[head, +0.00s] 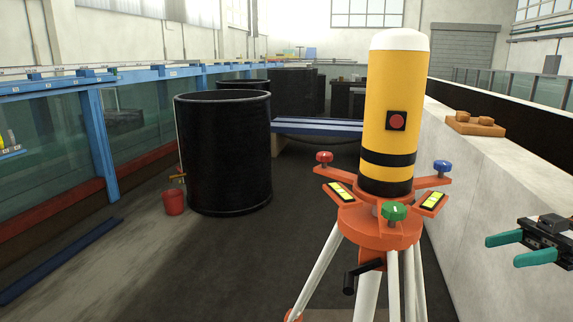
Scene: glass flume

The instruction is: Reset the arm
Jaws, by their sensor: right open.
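My right gripper (512,250) shows at the right edge of the head view. Its two teal fingers point left and are apart, with nothing between them. It is in front of the pale wall and to the right of the orange tripod, clear of it in the picture. The rest of my right arm is out of view. My left gripper is not in view.
A yellow cylinder (393,110) with a red button stands upright on an orange tripod (379,225) close ahead. A black tank (225,155) and red bucket (174,203) stand left. An orange block (475,125) lies on the wall (480,180). Open floor lies front left.

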